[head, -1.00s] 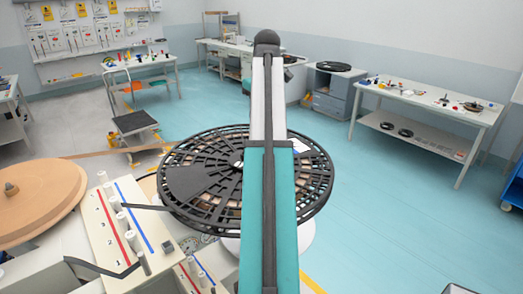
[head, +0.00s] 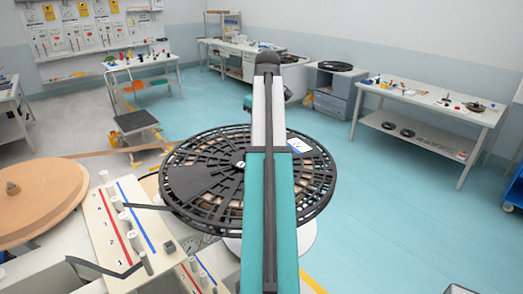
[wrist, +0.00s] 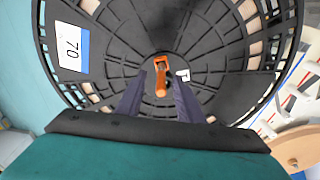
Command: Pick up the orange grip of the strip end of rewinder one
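The orange grip (wrist: 161,78) shows in the wrist view over the dark centre of the black slotted reel (wrist: 115,85). My gripper (wrist: 158,88) is open, with one dark finger on each side of the grip's lower end. The fingers point toward the reel. I cannot tell how far above or below the fingertips the grip lies. In the head view the reel (head: 200,183) lies flat behind my arm. My gripper and the orange grip are not visible there.
A white label marked 70 (wrist: 70,47) is on the reel. A tan roll (head: 40,200) and a cream panel with white rollers (head: 128,225) stand at left in the head view. A white table (head: 430,105) stands at right. Open teal floor (head: 400,220) lies between.

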